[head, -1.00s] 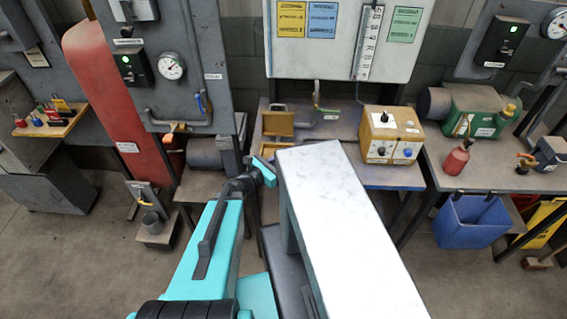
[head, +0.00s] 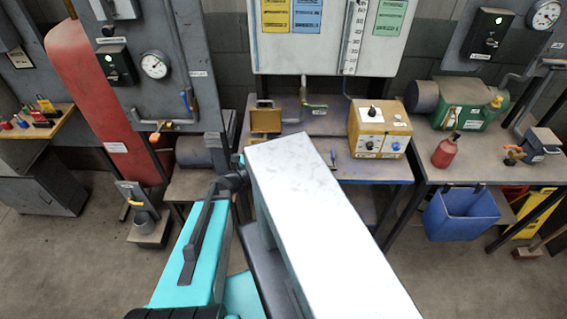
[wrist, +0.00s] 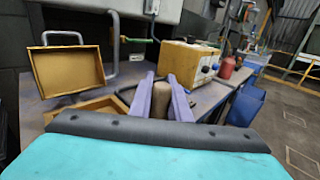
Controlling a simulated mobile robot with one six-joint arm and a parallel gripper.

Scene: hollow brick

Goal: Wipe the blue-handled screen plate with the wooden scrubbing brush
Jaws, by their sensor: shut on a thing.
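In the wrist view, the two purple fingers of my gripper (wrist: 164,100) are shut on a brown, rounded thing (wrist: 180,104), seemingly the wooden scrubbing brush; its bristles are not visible. In the head view my gripper is hidden behind my white arm link. I cannot clearly make out the blue-handled screen plate. A small thing with blue on it (head: 333,158) shows on the bench just right of my arm, too small to identify.
An open tan case (head: 266,121) stands on the bench; its raised lid (wrist: 70,70) shows in the wrist view. A yellow control box (head: 380,128) stands right of my arm. Beyond are a red bottle (head: 446,152), a green machine (head: 466,105) and a blue bin (head: 458,215).

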